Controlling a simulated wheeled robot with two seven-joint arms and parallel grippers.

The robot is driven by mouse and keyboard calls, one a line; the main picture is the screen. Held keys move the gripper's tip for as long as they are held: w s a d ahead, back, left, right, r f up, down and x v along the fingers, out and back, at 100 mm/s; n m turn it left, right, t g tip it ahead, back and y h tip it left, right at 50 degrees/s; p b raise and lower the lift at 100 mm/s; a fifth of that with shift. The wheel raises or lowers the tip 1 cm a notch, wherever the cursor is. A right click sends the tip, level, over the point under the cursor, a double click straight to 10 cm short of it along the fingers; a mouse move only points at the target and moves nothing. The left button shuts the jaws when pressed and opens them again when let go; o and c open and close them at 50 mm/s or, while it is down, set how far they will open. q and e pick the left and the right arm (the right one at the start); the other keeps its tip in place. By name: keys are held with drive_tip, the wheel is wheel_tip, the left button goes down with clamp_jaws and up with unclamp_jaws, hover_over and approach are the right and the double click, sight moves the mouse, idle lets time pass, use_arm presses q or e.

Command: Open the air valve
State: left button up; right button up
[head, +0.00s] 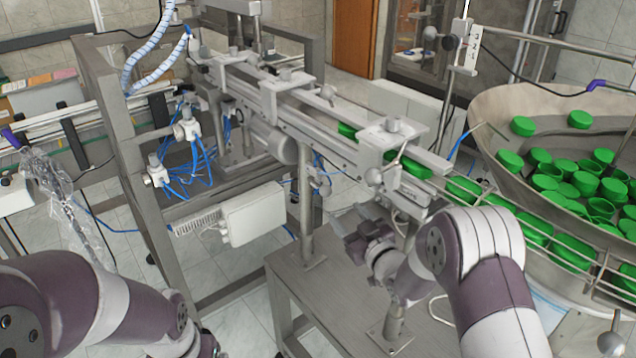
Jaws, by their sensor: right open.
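My right gripper (357,238) is above the grey metal table under the conveyor, open, with nothing seen between its fingers. My right arm comes in from the lower right. Left of and above this gripper, a small metal fitting (318,180) sits by the conveyor's support post. Metal fittings with blue air tubes (187,128) are mounted on the frame further left. I cannot tell for sure which of these is the air valve, or its handle position. The right gripper is apart from both. My left arm shows at the lower left; its gripper is out of view.
The conveyor (290,120) runs diagonally above the table (330,290). A round feeder bowl (500,105) with many green caps (585,182) stands at the right. A white box (253,218) hangs on the metal frame (125,150) at the left. The table's front left is clear.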

sight(329, 194)
drive_tip(key=p+x, duration=0.2)
drive_tip(key=x, duration=0.8)
drive_tip(key=shift+w+a+p, duration=0.1)
drive_tip(key=shift+w+p, duration=0.15)
drive_tip(key=shift+p, duration=0.15)
drive_tip(key=shift+w+a, duration=0.1)
drive_tip(key=shift+w, duration=0.15)
